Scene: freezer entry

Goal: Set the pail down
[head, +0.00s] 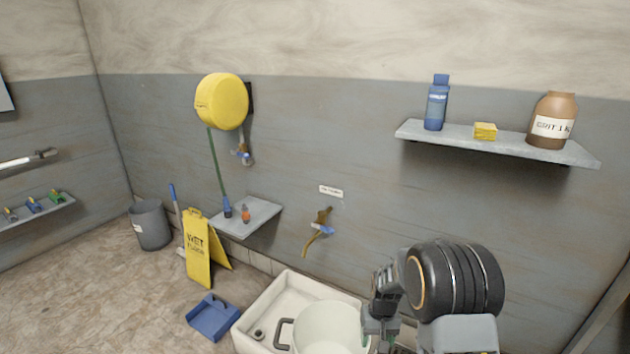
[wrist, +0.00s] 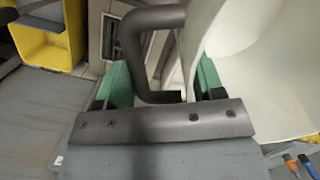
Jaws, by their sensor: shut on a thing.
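The pail (head: 330,328) is a pale, off-white round vessel with a dark handle on its left side. In the head view it overlaps the white floor sink (head: 262,313); I cannot tell whether it touches the sink or hangs above it. My gripper (head: 374,338) is at the pail's right side, partly cut off by the lower edge. The pail's white wall (wrist: 260,70) fills the right there. The pail's underside is hidden.
A tap (head: 322,228) with a brown hose is on the wall behind the sink. A blue dustpan (head: 213,316) and a yellow wet-floor sign (head: 198,250) stand left of it. A small shelf (head: 248,217) and a higher shelf (head: 500,141) with bottles project from the wall.

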